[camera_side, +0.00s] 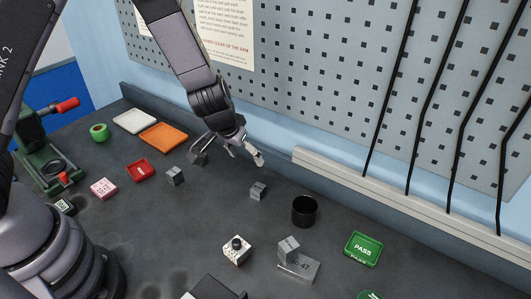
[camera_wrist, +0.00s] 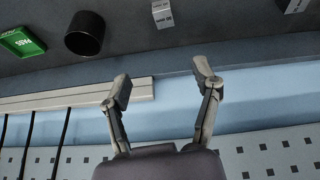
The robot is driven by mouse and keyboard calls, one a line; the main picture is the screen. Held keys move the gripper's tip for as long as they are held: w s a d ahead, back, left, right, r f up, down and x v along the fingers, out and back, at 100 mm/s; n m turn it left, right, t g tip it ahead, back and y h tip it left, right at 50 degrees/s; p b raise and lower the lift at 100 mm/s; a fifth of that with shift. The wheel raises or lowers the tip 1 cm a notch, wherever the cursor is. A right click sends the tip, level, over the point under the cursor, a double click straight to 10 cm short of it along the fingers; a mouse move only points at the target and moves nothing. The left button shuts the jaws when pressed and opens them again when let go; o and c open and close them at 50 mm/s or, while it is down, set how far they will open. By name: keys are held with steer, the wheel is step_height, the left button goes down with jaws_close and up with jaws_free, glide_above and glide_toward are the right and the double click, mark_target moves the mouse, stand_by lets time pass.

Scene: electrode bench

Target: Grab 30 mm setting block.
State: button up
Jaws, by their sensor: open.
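Several small grey metal blocks stand on the dark bench, and their markings are too small to read, so I cannot tell which is the 30 mm setting block. One grey block (camera_side: 258,190) stands left of the black cup; it also shows in the wrist view (camera_wrist: 163,14) with a label on its face. A second grey block (camera_side: 175,176) stands farther left, partly cut off in the wrist view (camera_wrist: 297,5).
The black cup (camera_side: 304,211) and green PASS tray (camera_side: 363,248) stand to the right. A white block with a black knob (camera_side: 236,250) is in front. Red (camera_side: 140,170), orange (camera_side: 163,137) and white (camera_side: 134,121) trays lie left. The pegboard wall (camera_side: 330,80) rises behind.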

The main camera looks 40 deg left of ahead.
glide_above(258, 187)
steer(key=s, duration=0.3)
steer(key=shift+y, duration=0.3)
steer(key=f, duration=0.9)
steer(key=shift+w+f, duration=0.1)
steer(key=shift+w, duration=0.15)
steer(key=x, duration=0.6)
steer(key=shift+d+f, duration=0.15)
steer(key=shift+f, duration=0.1)
steer(key=shift+r, duration=0.1)
jaws_close()
